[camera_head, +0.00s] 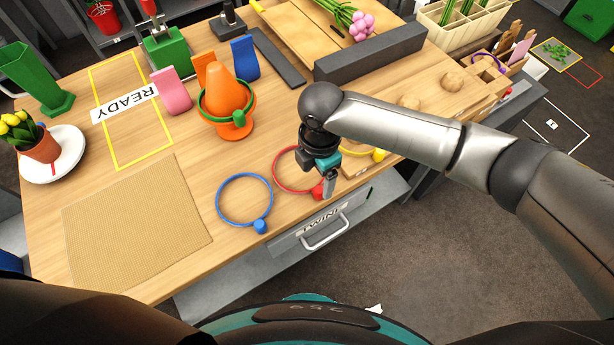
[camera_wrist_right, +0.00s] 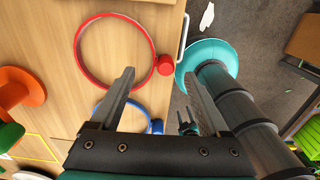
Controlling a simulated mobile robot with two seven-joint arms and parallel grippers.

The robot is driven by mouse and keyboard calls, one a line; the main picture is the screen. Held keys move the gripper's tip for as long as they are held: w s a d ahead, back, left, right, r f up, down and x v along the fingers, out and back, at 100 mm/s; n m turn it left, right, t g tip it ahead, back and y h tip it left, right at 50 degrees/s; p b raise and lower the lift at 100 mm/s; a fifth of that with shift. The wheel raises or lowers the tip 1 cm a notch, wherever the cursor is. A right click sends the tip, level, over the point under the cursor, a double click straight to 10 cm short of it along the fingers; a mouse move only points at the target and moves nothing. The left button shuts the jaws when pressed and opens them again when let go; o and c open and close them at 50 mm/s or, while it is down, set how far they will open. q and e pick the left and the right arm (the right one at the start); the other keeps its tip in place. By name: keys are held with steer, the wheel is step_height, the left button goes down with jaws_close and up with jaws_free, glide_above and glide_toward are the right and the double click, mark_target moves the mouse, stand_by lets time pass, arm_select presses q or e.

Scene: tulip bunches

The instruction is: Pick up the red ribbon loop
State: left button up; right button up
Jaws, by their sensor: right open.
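The red ribbon loop (camera_head: 275,172) lies flat near the table's front edge, left of a yellow loop. Its red bead (camera_head: 317,191) sits on the side nearest the edge. My right gripper (camera_head: 328,190) is over this loop, pointing down, and hides part of its right side. In the right wrist view the red loop (camera_wrist_right: 77,50) shows almost whole, with its bead (camera_wrist_right: 165,64) between the lines of the two open fingers (camera_wrist_right: 160,74). The fingers hold nothing. Small dark prongs low in the wrist view may be my left gripper (camera_wrist_right: 187,124); their state is unclear.
A blue loop (camera_head: 219,202) lies left of the red one, and the yellow loop (camera_head: 379,155) right. An orange cone (camera_head: 220,85) wearing a green loop stands behind. A drawer handle (camera_head: 326,236) projects below the table edge. A woven mat (camera_head: 135,225) lies at left.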

mark_target(318, 188)
step_height(318, 188, down, 5)
steer(key=shift+s+d+r+b, duration=0.1)
steer(key=shift+b, duration=0.35)
jaws_close()
stand_by(0.4)
